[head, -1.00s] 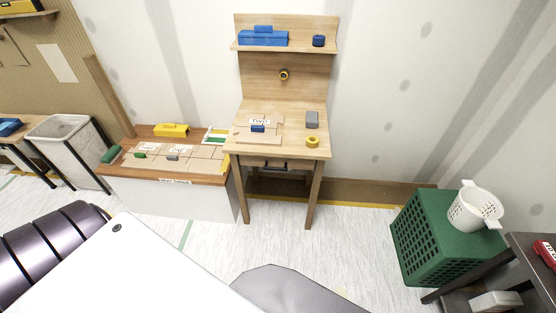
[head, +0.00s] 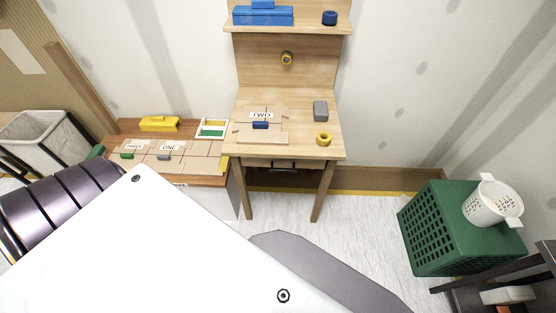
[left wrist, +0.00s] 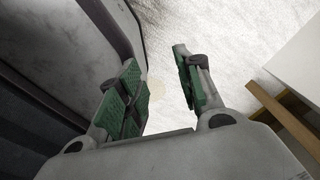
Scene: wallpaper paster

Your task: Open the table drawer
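The table (head: 300,145) is a light wooden workbench with a tall back board and a shelf, standing against the wall in the head view. Its drawer (head: 262,162) sits under the top, and a dark handle (head: 283,170) shows at the front; the drawer looks shut. My left gripper (left wrist: 160,95) shows in the left wrist view with its two green-padded fingers apart and nothing between them. Pale floor lies beyond the fingers. Neither gripper shows in the head view, where my white body and arm parts cover the lower left.
A low cabinet (head: 188,178) with a yellow box (head: 159,124) stands left of the table. A blue block (head: 260,125), grey block (head: 320,110) and yellow roll (head: 324,139) lie on the tabletop. A green crate (head: 455,235) with a white basket (head: 492,204) stands at right. Floor before the table is clear.

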